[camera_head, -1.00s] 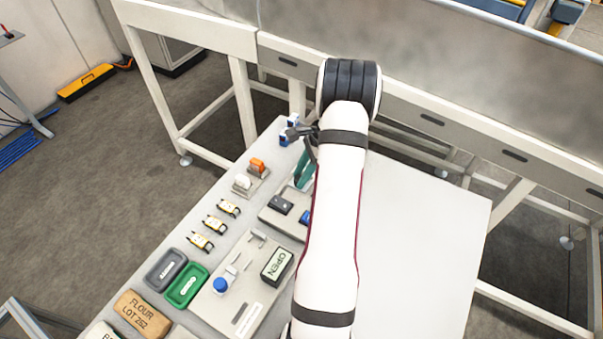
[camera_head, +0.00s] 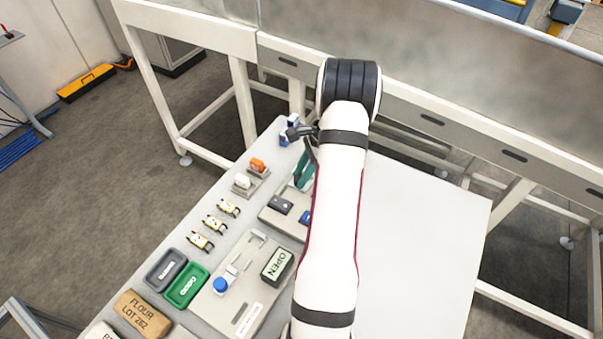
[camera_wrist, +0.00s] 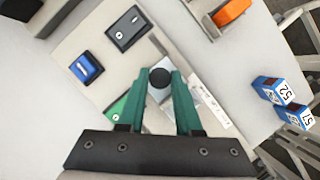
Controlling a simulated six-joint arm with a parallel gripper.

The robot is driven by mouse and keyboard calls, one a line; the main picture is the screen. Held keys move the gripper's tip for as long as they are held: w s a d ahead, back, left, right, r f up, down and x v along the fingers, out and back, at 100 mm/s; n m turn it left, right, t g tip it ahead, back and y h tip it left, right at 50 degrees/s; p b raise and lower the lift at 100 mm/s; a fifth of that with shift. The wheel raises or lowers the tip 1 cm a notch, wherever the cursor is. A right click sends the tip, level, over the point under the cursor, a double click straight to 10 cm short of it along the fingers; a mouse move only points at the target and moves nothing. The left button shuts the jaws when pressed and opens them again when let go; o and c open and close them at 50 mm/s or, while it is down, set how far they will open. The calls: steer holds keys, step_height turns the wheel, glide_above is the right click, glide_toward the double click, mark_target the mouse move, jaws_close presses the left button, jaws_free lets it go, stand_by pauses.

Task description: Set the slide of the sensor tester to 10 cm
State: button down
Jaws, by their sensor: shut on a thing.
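The sensor tester, a light grey board (camera_wrist: 95,45), lies under my gripper in the wrist view. In the head view its bare edge (camera_head: 272,216) shows left of my arm. My gripper (camera_wrist: 160,82) has its two green fingers closed on the round black knob (camera_wrist: 160,77) of the slide. A pale metal plate (camera_wrist: 182,100) shows beside the knob. A white scale strip (camera_wrist: 210,98) runs along the board to the right, its marks too small to read. In the head view, my gripper (camera_head: 303,172) is partly hidden by my arm, and the knob is hidden.
The tester carries a black switch (camera_wrist: 126,29) and a blue switch (camera_wrist: 87,68). An orange-handled part (camera_wrist: 231,12) and blue-white blocks (camera_wrist: 280,91) stand nearby. The table's right side (camera_head: 425,240) is clear.

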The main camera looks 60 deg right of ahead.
steer(key=shift+d, duration=0.15)
steer(key=shift+d, duration=0.7)
steer(key=c, duration=0.9)
jaws_free()
steer(key=shift+o, duration=0.2)
steer(key=shift+r, duration=0.1)
steer(key=v, duration=1.5)
steer(key=shift+r, duration=0.35)
steer(key=shift+s, duration=0.1)
